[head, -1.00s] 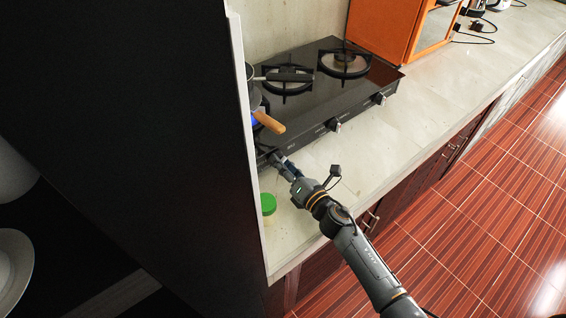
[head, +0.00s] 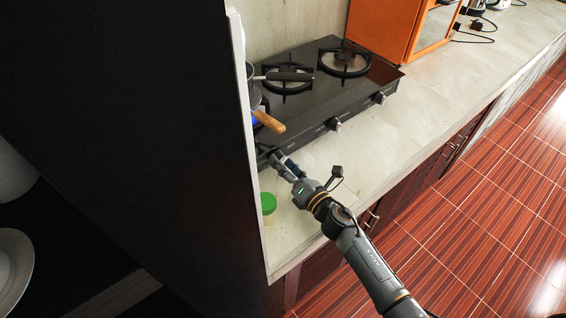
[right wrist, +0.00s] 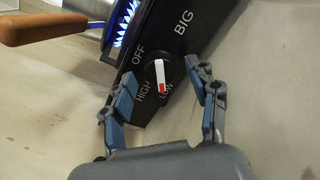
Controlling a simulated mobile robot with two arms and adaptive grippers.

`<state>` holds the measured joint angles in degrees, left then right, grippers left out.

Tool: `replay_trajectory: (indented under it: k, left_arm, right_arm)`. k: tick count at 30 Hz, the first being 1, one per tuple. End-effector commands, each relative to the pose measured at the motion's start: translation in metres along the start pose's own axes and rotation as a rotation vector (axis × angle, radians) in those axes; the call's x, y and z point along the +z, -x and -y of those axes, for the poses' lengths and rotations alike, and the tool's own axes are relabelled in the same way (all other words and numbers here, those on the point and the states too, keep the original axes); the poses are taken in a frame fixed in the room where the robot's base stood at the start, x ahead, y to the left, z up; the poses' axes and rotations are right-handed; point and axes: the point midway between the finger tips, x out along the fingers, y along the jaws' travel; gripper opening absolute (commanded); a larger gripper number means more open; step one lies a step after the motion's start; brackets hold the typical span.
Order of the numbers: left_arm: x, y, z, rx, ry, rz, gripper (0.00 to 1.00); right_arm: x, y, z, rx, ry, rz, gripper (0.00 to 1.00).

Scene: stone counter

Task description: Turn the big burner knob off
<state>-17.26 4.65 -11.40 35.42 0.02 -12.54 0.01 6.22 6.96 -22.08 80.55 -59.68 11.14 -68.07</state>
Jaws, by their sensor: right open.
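The big burner knob (right wrist: 159,74) shows in the right wrist view on the stove's front panel, beside the word BIG. Its white pointer with a red tip points toward LOW. A blue flame (right wrist: 127,22) burns at the burner behind it. My right gripper (right wrist: 165,97) is open, with its two blue-padded fingers on either side of the knob and apart from it. In the head view, my right gripper (head: 283,163) is at the left end of the black stove (head: 318,103), and this knob is hidden there. My left gripper is not in view.
A pan with a wooden handle (head: 268,122) sits over the lit burner. A green-lidded jar (head: 267,204) stands on the counter close to my right gripper. A dark cabinet side (head: 150,130) blocks the left.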

Motion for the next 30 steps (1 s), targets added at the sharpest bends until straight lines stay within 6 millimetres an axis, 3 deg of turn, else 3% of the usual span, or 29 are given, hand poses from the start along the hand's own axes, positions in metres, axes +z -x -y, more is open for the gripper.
replay_trajectory:
  k: [15,21,30]
  left_arm:
    - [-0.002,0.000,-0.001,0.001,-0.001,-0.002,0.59]
    - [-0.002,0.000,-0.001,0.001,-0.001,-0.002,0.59]
    - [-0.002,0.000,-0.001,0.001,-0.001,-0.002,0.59]
  right_arm:
    - [-0.001,0.098,0.000,-0.001,-0.002,-0.002,0.59]
    - [0.000,0.112,0.000,0.000,-0.001,-0.001,0.59]
    - [0.000,0.113,0.000,0.000,0.000,-0.001,0.59]
